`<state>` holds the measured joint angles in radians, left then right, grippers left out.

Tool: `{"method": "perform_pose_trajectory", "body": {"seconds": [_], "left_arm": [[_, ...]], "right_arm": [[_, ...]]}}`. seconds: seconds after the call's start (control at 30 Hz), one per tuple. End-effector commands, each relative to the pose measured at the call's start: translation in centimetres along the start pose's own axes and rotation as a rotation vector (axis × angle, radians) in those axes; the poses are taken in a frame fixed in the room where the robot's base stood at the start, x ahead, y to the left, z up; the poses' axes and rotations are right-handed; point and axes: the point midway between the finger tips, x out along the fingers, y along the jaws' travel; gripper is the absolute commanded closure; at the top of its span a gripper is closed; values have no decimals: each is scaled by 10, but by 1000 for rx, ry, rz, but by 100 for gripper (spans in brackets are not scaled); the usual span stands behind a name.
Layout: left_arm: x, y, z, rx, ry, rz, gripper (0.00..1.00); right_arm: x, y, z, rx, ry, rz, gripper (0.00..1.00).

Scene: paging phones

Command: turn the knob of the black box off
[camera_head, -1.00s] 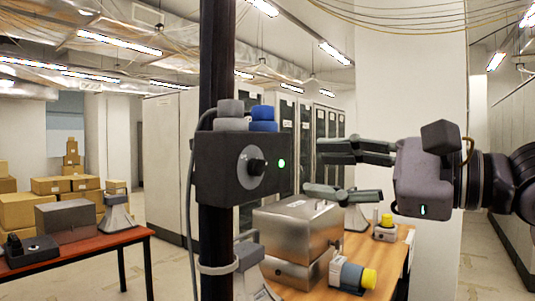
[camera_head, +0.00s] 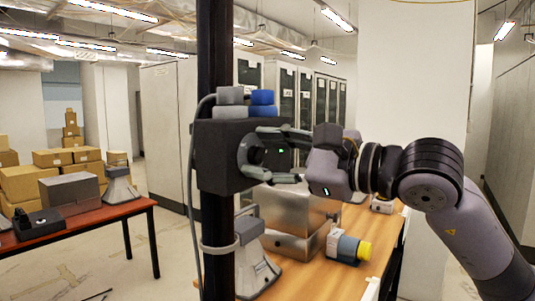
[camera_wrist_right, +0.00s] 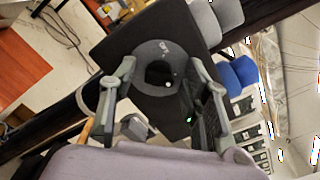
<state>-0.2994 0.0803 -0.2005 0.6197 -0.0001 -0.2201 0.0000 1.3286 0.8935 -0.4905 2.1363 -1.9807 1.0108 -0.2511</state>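The black box (camera_head: 217,158) is fixed to a dark vertical pole, with its grey round dial plate facing right. In the right wrist view the dark knob (camera_wrist_right: 160,73) sits at the centre of the grey plate on the black box (camera_wrist_right: 122,48). A green light (camera_wrist_right: 188,119) glows on the box near it. My right gripper (camera_head: 258,155) is at the box face with its fingers spread. In the wrist view the right gripper (camera_wrist_right: 162,72) has one finger on each side of the knob, with gaps visible. The head view partly hides the knob behind the fingers. My left gripper is not in view.
Blue and grey connectors (camera_head: 262,103) stand on top of the box. Below, a wooden table (camera_head: 330,270) holds a metal box (camera_head: 300,212) and a yellow-capped device (camera_head: 348,248). A red-brown table (camera_head: 130,208) stands at left. A cable runs beside the pole.

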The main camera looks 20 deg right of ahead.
Motion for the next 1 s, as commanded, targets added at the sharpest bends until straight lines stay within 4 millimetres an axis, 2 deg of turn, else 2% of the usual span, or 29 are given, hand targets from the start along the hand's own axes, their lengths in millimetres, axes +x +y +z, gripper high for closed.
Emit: {"method": "perform_pose_trajectory", "body": {"seconds": [0.07,0.6,1.0], "left_arm": [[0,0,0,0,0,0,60],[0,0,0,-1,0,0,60],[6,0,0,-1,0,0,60]], "right_arm": [[0,0,0,0,0,0,64],[0,0,0,0,0,0,100],[0,2,-1,-59,0,1,100]]}}
